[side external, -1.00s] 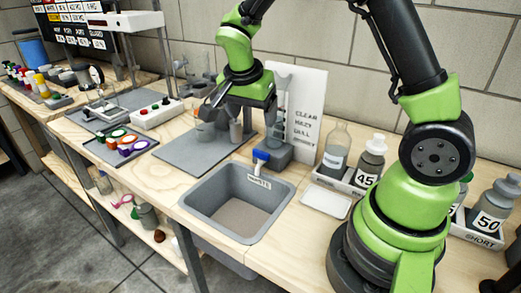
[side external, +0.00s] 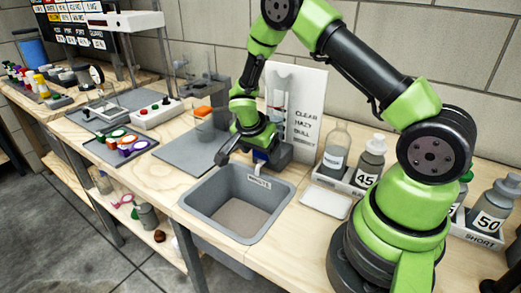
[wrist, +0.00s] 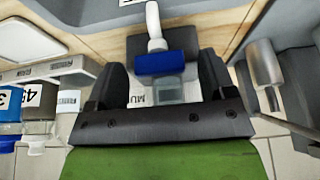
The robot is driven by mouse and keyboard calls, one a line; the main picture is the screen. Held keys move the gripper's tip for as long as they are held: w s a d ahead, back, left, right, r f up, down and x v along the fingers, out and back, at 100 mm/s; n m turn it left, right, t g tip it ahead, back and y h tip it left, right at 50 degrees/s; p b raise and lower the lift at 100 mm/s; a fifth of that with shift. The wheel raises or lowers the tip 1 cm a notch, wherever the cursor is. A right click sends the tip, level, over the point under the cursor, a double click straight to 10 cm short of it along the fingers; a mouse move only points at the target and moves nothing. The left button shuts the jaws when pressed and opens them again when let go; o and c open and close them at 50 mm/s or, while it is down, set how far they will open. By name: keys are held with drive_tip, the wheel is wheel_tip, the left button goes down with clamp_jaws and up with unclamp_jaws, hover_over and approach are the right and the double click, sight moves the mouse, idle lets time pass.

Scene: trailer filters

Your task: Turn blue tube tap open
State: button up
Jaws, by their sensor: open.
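The blue tap (side external: 260,156) sits low on the front of the clear upright tube stand, above the back edge of the grey sink (side external: 193,203). In the wrist view its blue handle (wrist: 160,63) lies crosswise, with a white spout (wrist: 153,20) running up the picture. My gripper (side external: 234,150) is low beside the tap in the side view. In the wrist view my gripper (wrist: 162,68) has one dark finger on each side of the handle, apart from it. It is open and holds nothing. The fingertips are partly hidden in the side view.
A white card (side external: 308,112) with printed words stands behind the tube. The grey mat (side external: 183,155) to the left has free room.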

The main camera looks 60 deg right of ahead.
drive_tip(key=shift+c, duration=0.2)
drive_tip(key=c, duration=0.9)
drive_tip(key=shift+n+t, duration=0.9)
drive_tip(key=shift+n, duration=1.4)
drive_tip(key=shift+d, duration=0.1)
drive_tip(key=o, duration=0.9)
drive_tip(key=shift+o, duration=0.2)
drive_tip(key=v, duration=1)
